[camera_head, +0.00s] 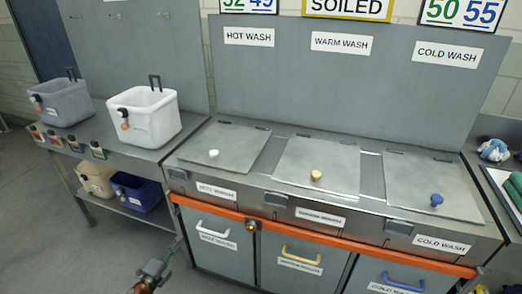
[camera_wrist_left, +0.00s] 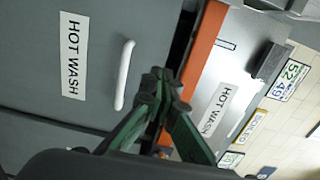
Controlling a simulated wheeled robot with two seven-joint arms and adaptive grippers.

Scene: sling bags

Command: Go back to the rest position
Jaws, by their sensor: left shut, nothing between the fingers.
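My left gripper (camera_head: 168,258) shows at the bottom of the head view, in front of the counter and left of the HOT WASH bin front (camera_head: 222,240). In the left wrist view its green fingers (camera_wrist_left: 161,82) meet at the tips, shut and empty. Behind them are the white HOT WASH handle (camera_wrist_left: 124,75) and the orange rail (camera_wrist_left: 200,50). I cannot tell whether the fingers touch the rail. My right gripper cannot be made out in either view.
The counter has three closed lids with a white knob (camera_head: 213,154), a yellow knob (camera_head: 316,175) and a blue knob (camera_head: 436,200). A white tub (camera_head: 150,118) and a grey tub (camera_head: 62,103) stand on the left table. Open floor (camera_head: 40,220) lies at lower left.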

